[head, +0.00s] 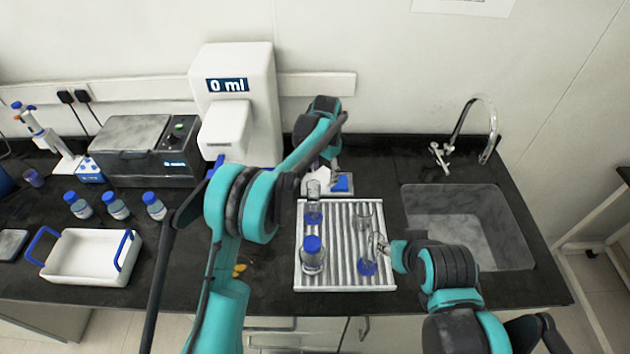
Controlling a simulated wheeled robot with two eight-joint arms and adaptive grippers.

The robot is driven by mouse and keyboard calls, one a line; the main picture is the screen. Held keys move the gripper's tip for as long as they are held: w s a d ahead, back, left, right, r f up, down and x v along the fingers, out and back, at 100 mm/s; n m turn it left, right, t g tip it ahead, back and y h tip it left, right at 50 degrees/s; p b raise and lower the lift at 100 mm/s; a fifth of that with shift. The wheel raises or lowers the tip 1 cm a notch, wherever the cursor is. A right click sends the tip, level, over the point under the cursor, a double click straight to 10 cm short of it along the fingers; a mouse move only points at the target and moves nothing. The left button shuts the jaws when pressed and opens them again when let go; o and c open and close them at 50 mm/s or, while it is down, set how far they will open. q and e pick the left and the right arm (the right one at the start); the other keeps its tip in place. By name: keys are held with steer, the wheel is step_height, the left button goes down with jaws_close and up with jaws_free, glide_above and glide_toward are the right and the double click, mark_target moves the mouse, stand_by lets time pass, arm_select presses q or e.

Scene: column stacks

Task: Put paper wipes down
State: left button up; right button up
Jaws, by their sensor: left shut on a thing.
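The paper wipes look like a small white box with a blue patch (342,184), just behind the far edge of the ribbed tray. My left gripper (324,170) reaches over from behind and is shut on this box. The gripper and arm hide part of the box, and I cannot tell whether it touches the counter. My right gripper (378,245) is low over the right side of the tray, beside a clear vessel with blue in its base (367,266). Its fingers are too small to tell whether they are open or shut.
The ribbed tray (340,288) holds a blue-capped bottle (313,255) and clear glassware (314,190). A sink (468,228) with a tap is at right. A white dispenser (236,100), a grey device (145,148), several bottles and a white basket (88,280) are at left.

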arm_select(q)
steer(key=w+a+f, duration=0.3)
steer(key=w, duration=0.1)
steer(key=shift+w, duration=0.1)
steer(key=shift+f+b, duration=0.55)
steer(key=shift+f, duration=1.5)
steer(key=shift+f, duration=0.1)
steer(key=shift+f+b, duration=0.55)
steer(key=o, duration=1.1)
steer(key=shift+r, duration=0.15)
